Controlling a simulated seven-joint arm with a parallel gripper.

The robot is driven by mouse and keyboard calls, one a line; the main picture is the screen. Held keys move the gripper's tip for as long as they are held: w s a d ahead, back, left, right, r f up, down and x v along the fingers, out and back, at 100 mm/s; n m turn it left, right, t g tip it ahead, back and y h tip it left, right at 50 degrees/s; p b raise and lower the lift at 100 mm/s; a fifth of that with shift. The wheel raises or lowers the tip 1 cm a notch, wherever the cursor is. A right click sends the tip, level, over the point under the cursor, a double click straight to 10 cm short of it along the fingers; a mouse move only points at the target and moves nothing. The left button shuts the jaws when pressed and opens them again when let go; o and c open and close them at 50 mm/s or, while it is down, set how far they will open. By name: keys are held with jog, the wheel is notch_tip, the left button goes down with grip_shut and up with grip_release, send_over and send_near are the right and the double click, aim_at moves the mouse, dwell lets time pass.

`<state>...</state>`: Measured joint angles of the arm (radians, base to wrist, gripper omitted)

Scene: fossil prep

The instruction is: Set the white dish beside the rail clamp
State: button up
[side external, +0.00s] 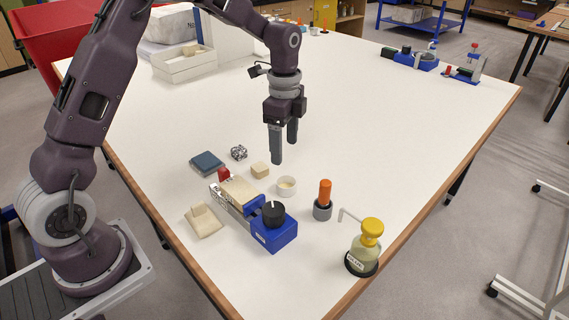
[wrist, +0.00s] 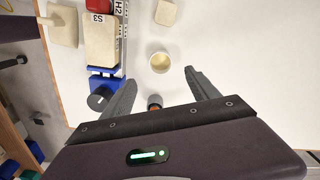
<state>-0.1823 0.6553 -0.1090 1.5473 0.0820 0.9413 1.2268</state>
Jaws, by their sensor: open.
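The small round white dish (side external: 286,186) stands upright on the white table, a short gap from the rail clamp. The clamp (wrist: 104,71) is left of the dish in the wrist view. My gripper (side external: 283,153) is open and empty, pointing down above the table near the dish. Its two fingers (wrist: 161,80) show apart.
A beige cube (side external: 260,170) sits close to the dish. An orange-handled tool in a grey holder (side external: 323,206) and a yellow-capped bottle (side external: 366,247) stand to the right. A dark blue block (side external: 207,163) and a beige piece (side external: 203,221) lie left. The table's far middle is clear.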

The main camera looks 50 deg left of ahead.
jog(key=s+d+r+n+t, duration=0.25)
jog(key=s+r+n, duration=0.25)
jog(key=s+r, duration=0.75)
jog(key=s+d+r+n+t, duration=0.1)
jog(key=s+n, duration=0.3)
jog(key=s, duration=0.4)
jog(key=s+d+r+n+t, duration=0.1)
jog(key=s+n, duration=0.3)
jog(key=s, duration=0.4)
jog(key=shift+s+d+n+t, duration=0.3)
jog(key=shift+s+t, duration=0.05)
jog(key=shift+t, duration=0.2)
